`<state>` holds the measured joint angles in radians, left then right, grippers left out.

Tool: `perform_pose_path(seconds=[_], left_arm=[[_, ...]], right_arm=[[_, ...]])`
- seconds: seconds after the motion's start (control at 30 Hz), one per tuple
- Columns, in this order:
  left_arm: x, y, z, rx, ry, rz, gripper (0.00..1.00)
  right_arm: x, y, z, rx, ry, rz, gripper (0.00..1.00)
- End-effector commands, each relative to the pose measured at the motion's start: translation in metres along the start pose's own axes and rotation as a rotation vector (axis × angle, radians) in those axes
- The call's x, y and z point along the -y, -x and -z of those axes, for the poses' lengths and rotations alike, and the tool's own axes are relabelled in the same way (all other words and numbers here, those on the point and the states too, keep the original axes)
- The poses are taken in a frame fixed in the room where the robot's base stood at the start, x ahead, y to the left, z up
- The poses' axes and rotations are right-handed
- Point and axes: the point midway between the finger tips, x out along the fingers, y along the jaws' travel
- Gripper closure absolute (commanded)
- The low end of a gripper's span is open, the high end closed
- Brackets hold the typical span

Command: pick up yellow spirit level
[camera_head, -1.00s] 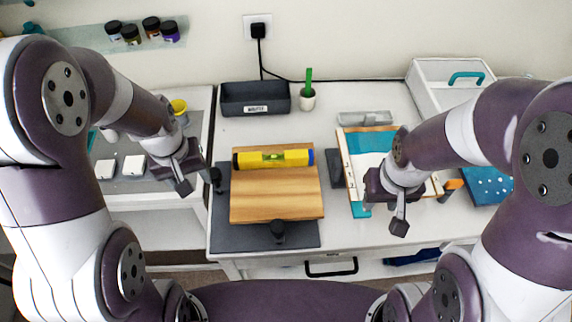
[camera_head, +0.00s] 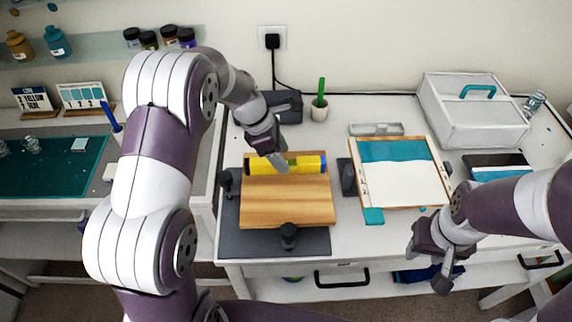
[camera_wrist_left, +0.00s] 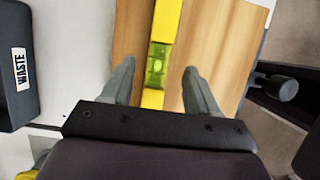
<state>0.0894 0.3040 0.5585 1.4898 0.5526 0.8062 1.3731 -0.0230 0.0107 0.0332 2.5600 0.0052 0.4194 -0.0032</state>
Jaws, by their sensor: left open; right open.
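The yellow spirit level (camera_head: 305,164) lies along the far edge of a wooden board (camera_head: 287,203), with a blue end cap on its right. My left gripper (camera_head: 276,160) is over the level's left-middle part in the head view and hides some of it. In the left wrist view the open left fingers (camera_wrist_left: 158,88) stand on either side of the level (camera_wrist_left: 166,25), near its green vial. Nothing is held; whether the fingertips reach down beside the level I cannot tell. My right gripper (camera_head: 436,268) is open and empty near the table's front edge.
The board sits on a dark plate with black knobs (camera_head: 288,234). A dark waste bin (camera_wrist_left: 18,62) stands behind, partly hidden by my left arm. To the right are a teal-and-white framed panel (camera_head: 404,174) and a white case (camera_head: 474,110).

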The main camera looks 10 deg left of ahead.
Motion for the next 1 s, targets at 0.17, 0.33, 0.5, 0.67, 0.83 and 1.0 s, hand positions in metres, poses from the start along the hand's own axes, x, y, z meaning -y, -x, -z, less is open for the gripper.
perform_pose_path(seconds=[0.17, 0.33, 0.5, 0.67, 0.83, 1.0], left_arm=[[-0.001, -0.029, 0.000, -0.001, -0.001, 0.002, 0.40], [-0.001, -0.034, 0.000, -0.001, -0.001, -0.001, 0.40], [-0.001, -0.034, 0.000, -0.001, -0.001, -0.001, 0.66], [-0.001, -0.034, 0.000, -0.001, -0.001, -0.001, 1.00], [-0.001, -0.034, 0.000, -0.001, -0.001, -0.001, 1.00], [-0.001, -0.026, -0.003, 0.000, -0.002, -0.001, 1.00]], right_arm=[[0.000, 0.006, 0.001, 0.000, 0.000, 0.000, 0.57], [0.000, 0.006, 0.001, 0.000, 0.000, 0.000, 0.57], [0.000, 0.006, 0.001, 0.000, 0.000, 0.000, 0.57], [0.000, 0.006, 0.001, 0.000, 0.000, 0.000, 0.57], [0.000, 0.006, 0.001, 0.000, 0.000, 0.000, 0.57], [0.000, 0.004, 0.000, 0.000, 0.000, 0.000, 0.57]])
